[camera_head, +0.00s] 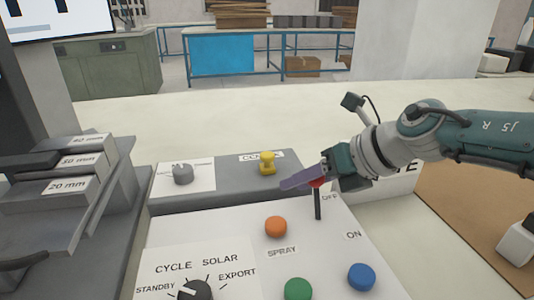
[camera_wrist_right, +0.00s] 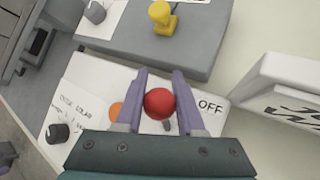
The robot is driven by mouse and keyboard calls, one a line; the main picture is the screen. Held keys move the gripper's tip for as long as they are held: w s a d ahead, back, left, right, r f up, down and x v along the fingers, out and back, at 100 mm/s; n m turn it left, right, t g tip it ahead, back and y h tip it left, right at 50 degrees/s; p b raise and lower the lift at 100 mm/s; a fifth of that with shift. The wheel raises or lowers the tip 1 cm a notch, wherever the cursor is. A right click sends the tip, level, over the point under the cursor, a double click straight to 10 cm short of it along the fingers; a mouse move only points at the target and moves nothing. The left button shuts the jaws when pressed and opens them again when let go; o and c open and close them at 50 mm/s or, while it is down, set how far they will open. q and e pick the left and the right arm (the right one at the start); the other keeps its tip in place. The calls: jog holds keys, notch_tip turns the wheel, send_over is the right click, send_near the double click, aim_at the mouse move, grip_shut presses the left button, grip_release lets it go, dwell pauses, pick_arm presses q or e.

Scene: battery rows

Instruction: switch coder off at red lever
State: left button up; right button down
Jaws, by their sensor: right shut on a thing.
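The red lever has a dark stem (camera_head: 318,205) and a round red knob, which shows clearly in the right wrist view (camera_wrist_right: 159,103). It stands on the white panel (camera_head: 218,230), beside the OFF label (camera_head: 330,197) and farther back than the ON label (camera_head: 354,235). My right gripper (camera_head: 303,180) reaches in from the right. Its two purple fingers (camera_wrist_right: 160,100) are shut on the red knob, one on each side. In the head view the fingers and palm hide most of the knob. My left gripper is in neither view.
A yellow knob (camera_head: 267,163) and a grey dial (camera_head: 183,174) sit on the raised grey back strip. Orange (camera_head: 276,227), green (camera_head: 298,290) and blue (camera_head: 361,277) buttons and a black rotary knob (camera_head: 195,290) are on the panel. Grey stepped blocks (camera_head: 85,185) stand at left.

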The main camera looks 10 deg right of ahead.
jog(key=shift+f, duration=0.1)
jog(key=c, duration=0.5)
grip_release()
jog(key=shift+s+d+r+p, duration=0.1)
jog(key=shift+d+r+p, duration=0.05)
jog(key=shift+r+p, duration=0.25)
jog(key=p+v, duration=0.6)
jog(key=v, duration=0.3)
jog(key=shift+d, duration=0.15)
